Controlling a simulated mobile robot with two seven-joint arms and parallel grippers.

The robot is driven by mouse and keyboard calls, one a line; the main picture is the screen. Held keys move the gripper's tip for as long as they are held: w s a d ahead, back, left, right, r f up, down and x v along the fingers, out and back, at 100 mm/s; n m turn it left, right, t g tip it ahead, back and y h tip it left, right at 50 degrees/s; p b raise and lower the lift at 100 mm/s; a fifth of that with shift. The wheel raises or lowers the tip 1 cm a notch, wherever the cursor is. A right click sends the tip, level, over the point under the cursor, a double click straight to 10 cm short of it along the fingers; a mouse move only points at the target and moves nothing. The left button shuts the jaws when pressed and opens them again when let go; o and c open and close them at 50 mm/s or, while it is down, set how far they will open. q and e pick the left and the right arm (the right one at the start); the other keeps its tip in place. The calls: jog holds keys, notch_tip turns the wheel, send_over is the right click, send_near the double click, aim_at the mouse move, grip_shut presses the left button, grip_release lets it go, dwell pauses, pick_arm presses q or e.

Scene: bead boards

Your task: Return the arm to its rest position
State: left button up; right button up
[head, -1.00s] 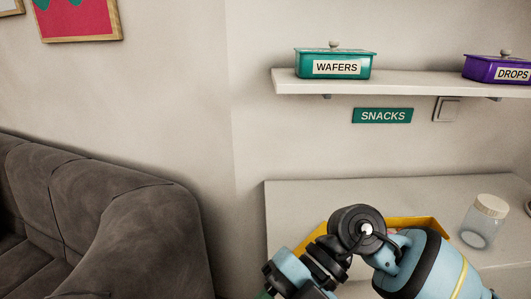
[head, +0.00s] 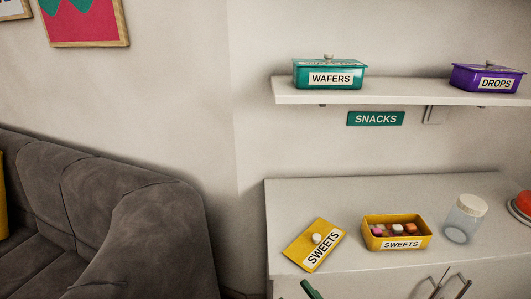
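No arm link shows clearly now. A narrow green piece (head: 311,290) pokes up at the bottom edge, in front of the cabinet; it may be a tip of my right gripper, but too little shows to tell whether that is open. My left gripper is not in view. The yellow SWEETS box (head: 401,244) stands open on the cabinet top with several coloured sweets inside. Its yellow lid (head: 303,247) with a white knob lies apart to the left of it, turned at an angle, label up.
A glass jar (head: 464,220) stands right of the box, with a red object (head: 523,203) at the right edge. The wall shelf (head: 400,93) holds the teal WAFERS box (head: 330,75) and purple DROPS box (head: 488,78). A grey sofa (head: 120,215) fills the lower left.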

jog(key=s+d+f+m+g+h+p, duration=0.1)
jog(key=s+d+f+m+g+h, duration=0.15)
jog(key=s+d+f+h, duration=0.4)
jog(key=s+d+f+m+g+h+p, duration=0.1)
jog(key=s+d+f+m+h, duration=0.15)
jog(key=f, duration=0.65)
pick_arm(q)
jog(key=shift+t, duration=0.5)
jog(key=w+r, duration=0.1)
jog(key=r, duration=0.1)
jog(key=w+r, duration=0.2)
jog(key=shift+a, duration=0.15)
pick_arm(e)
jog(key=s+d+f+m+g+h, duration=0.1)
jog(key=s+d+f+g, duration=0.1)
jog(key=s+f, duration=0.2)
jog(key=s+d+f+g+h, duration=0.1)
jog(key=s+d+f+g, duration=0.1)
jog(key=s, duration=0.8)
notch_tip(320, 180, down, 2)
jog(key=shift+d+f+m+g, duration=0.1)
jog(key=shift+d+m+g, duration=0.25)
jog(key=shift+m+g, duration=0.1)
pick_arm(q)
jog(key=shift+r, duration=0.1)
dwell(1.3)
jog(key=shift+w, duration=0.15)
pick_arm(e)
jog(key=shift+d+h, duration=0.1)
jog(key=shift+h, duration=0.2)
